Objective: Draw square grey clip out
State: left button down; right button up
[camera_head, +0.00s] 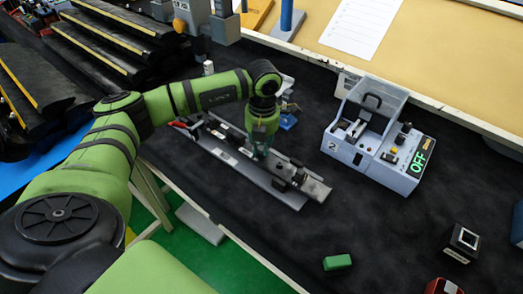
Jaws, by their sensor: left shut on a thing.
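My left gripper (259,152) reaches down from above onto the long grey trim rail (289,199) lying diagonally on the dark bench. It is shut on a small piece at the rail's middle, taken to be the square grey clip. The fingers and arm hide most of that piece, so its shape and how deep it sits cannot be told. Dark fittings (297,177) sit along the rail to the right of the fingers. My right gripper is not in view.
A grey-white test station (375,137) with a clear cover and green "OFF" sign stands right. A green block (337,262), a black cube (461,243) and a red object (442,287) lie at lower right. Black trims (110,40) are stacked upper left. Bench between rail and station is clear.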

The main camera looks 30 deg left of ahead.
aim_at(261, 148)
pick_arm(q)
jog(key=shift+w+r+p, duration=0.1)
jog(key=shift+r+p, duration=0.2)
jog(key=shift+r, duration=0.2)
dwell(0.6)
jog(key=shift+r, duration=0.1)
jog(key=shift+r+p, duration=0.35)
jog(key=shift+r, duration=0.05)
jog(key=shift+r+p, duration=1.6)
jog(key=shift+r, duration=0.9)
